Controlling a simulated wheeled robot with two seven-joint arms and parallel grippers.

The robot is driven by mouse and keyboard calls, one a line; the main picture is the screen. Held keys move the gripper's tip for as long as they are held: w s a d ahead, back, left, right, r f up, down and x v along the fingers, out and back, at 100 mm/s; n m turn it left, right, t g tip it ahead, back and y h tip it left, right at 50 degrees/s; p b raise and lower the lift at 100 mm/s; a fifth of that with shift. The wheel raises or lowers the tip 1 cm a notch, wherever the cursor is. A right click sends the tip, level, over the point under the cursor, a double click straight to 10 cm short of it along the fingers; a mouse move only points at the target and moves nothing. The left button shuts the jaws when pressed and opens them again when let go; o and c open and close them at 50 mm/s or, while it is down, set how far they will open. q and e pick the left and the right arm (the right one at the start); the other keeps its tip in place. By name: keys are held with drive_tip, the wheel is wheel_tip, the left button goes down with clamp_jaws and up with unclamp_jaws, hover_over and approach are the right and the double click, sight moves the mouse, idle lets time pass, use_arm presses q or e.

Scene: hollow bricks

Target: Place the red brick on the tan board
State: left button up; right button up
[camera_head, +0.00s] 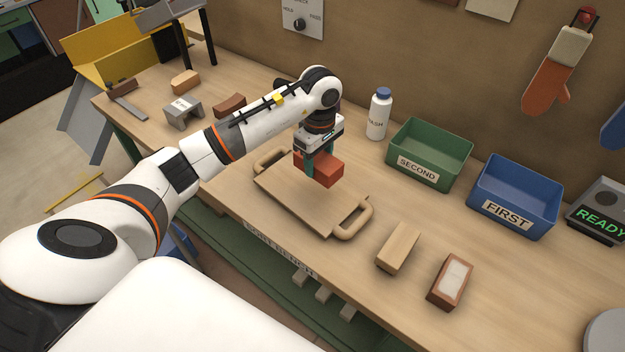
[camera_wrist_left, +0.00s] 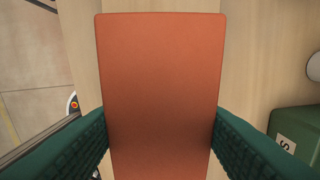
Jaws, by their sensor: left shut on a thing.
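My left gripper (camera_head: 318,165) is shut on the red brick (camera_head: 327,172) over the far part of the tan board. In the left wrist view the red brick (camera_wrist_left: 160,90) fills the middle between the two green fingers. The tan board (camera_head: 297,203) lies on the bench and has a looped handle at each end. I cannot tell for certain whether the brick touches the board or hangs just above it. My right gripper is not in view.
A tan block (camera_head: 398,247) and a brown brick with a pale top (camera_head: 450,282) lie to the right of the board. A green bin (camera_head: 430,154), a blue bin (camera_head: 515,197) and a white bottle (camera_head: 378,115) stand behind. Several bricks lie at the far left.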

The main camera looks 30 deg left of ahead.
use_arm(q)
drive_tip(key=p, duration=0.1)
hover_over(319, 193)
wheel_tip(319, 193, down, 4)
drive_tip(key=shift+a+f, duration=0.15)
drive_tip(key=shift+f, duration=0.1)
wheel_tip(319, 193, down, 3)
drive_tip(key=shift+r+p, duration=0.1)
drive_tip(key=shift+p, duration=0.35)
drive_tip(key=shift+f, duration=0.35)
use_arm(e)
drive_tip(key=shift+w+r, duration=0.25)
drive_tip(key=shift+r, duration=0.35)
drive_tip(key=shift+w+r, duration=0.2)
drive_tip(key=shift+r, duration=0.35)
use_arm(q)
drive_tip(key=shift+f, duration=0.1)
drive_tip(key=shift+f, duration=0.15)
drive_tip(key=o, duration=1.3)
drive_tip(key=shift+o, duration=0.2)
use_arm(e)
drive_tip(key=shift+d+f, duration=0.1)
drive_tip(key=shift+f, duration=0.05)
